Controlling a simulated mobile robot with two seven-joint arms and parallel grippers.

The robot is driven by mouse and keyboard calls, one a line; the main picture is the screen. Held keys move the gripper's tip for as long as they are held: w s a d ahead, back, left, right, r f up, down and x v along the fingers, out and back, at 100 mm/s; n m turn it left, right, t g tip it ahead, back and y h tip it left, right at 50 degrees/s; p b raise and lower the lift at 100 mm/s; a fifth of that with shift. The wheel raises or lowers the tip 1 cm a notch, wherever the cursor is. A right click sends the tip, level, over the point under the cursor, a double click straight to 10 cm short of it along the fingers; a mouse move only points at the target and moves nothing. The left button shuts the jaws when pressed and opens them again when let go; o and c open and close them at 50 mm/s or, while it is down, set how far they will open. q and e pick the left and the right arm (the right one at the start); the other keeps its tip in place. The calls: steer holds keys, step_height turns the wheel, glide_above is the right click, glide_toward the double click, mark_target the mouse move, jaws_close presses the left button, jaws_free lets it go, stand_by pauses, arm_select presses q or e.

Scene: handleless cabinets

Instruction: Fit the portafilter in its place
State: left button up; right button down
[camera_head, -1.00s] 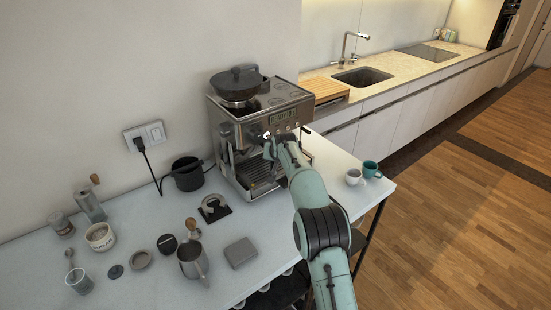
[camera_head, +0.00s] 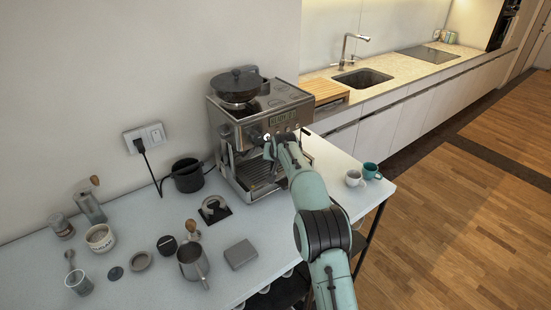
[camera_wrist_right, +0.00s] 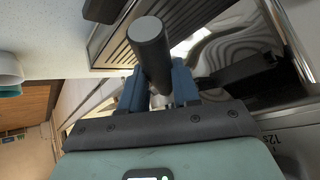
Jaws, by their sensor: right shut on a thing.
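The silver espresso machine (camera_head: 232,112) stands at the back of the white table, with a drip grate at its lower front. My right arm reaches to the machine's front, and my right gripper (camera_head: 270,148) is at the height of the brew area. In the wrist view my right gripper (camera_wrist_right: 158,88) is shut, its blue fingers on either side of a dark round handle (camera_wrist_right: 149,45), which looks like the portafilter's. The portafilter's head and the seat of the joint are hidden, so I cannot tell how it sits. My left gripper is out of view.
A black knock container (camera_head: 187,178) and a tamper stand (camera_head: 214,208) are left of the machine. A steel jug (camera_head: 191,262) and a grey block (camera_head: 240,254) lie in front. Two cups (camera_head: 354,178) (camera_head: 371,171) stand at the table's right edge.

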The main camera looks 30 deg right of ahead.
steer(key=shift+r, duration=0.7)
stand_by(0.6)
steer(key=shift+d, duration=0.25)
steer(key=shift+s+d+n+y, duration=0.3)
steer(key=shift+d+n, duration=0.05)
steer(key=shift+n, duration=0.15)
steer(key=shift+s+d+n+t+y, duration=0.15)
steer(key=shift+d+n+t+y, duration=0.15)
steer(key=shift+n, duration=0.1)
stand_by(0.5)
